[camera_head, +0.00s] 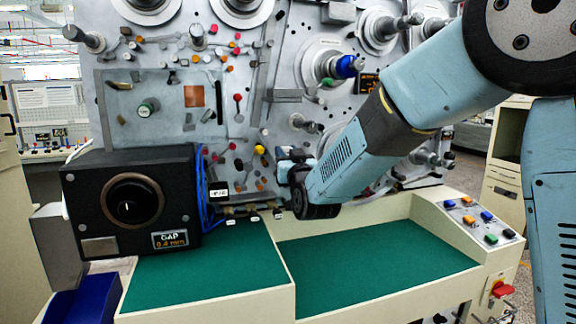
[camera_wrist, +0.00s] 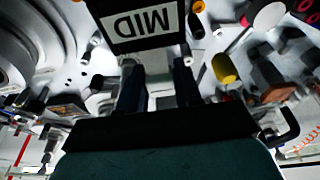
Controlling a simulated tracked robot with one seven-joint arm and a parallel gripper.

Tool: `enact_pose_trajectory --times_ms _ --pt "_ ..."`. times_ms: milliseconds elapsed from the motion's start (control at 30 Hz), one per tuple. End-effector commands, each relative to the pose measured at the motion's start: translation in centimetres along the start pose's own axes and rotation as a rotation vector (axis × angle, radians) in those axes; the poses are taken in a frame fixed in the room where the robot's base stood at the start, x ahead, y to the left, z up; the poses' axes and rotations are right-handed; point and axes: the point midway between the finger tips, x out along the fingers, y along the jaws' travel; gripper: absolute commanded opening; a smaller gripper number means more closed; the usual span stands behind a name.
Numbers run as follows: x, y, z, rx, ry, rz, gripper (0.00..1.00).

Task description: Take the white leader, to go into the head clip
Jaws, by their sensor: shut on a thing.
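My gripper (camera_wrist: 157,75) reaches up in the wrist view with two dark fingers a little apart. Their tips run behind a black block with a white MID label (camera_wrist: 142,22), which appears upside down there. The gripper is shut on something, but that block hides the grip. In the head view a small black block with a white label (camera_head: 218,192) is at the lower panel, left of my wrist. I cannot make out a white leader for certain in either view, nor tell which part is the head clip.
A black box with a dial and a GAP sign (camera_head: 130,205) stands left, with blue cables (camera_head: 207,190) beside it. The upright panel (camera_head: 250,85) is crowded with pegs, knobs and spindles. Small white pieces (camera_head: 255,218) line the panel's foot. The green work surface (camera_head: 370,265) is clear.

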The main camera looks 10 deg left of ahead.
Motion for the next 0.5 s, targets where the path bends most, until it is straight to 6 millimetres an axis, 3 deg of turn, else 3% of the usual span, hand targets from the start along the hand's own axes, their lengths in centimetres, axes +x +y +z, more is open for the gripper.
enact_pose_trajectory --times_ms 500 --pt "0.3 0.0 -1.1 0.001 0.0 0.0 0.17"
